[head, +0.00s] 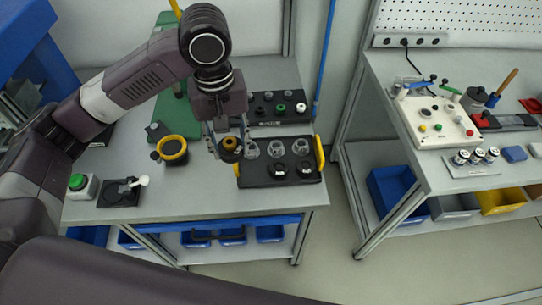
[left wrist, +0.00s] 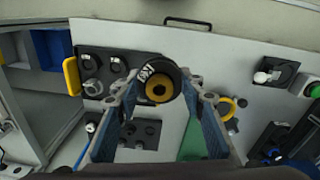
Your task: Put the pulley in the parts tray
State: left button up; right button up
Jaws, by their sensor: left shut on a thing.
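The pulley (head: 230,147) is a dark wheel with a yellow hub. My left gripper (head: 226,143) is shut on it. In the left wrist view the pulley (left wrist: 158,86) sits between the two fingertips, its hub facing the camera. The parts tray (head: 250,182) looks to be the black tray with yellow end handles, holding clear cups and dark and white round parts. In the head view the pulley overlaps the tray's back left corner; I cannot tell its height above it. The tray (left wrist: 84,55) also shows left of the pulley in the wrist view. My right gripper is out of view.
A yellow-rimmed black cup (head: 172,149) stands left of the tray. A black rack of small parts (head: 265,122) lies behind it. A green button box (head: 80,186) and a black fixture (head: 121,193) are at the front left. Bare table lies in front of the gripper.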

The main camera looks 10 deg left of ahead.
pick_arm(q)
jog(key=w+d+r+n+p, duration=0.1)
jog(key=w+d+n+p, duration=0.1)
jog(key=w+n, duration=0.5)
jog(key=p, duration=0.1)
send_over(252, 174)
notch_tip(252, 174, down, 15)
jog(key=shift+r, duration=0.1)
jog(key=shift+f+p, duration=0.45)
jog(key=shift+f, duration=2)
jog(key=o, duration=1.1)
jog(key=shift+f, duration=0.15)
notch_tip(252, 174, up, 12)
jog(key=b, duration=0.1)
jog(key=shift+b, duration=0.3)
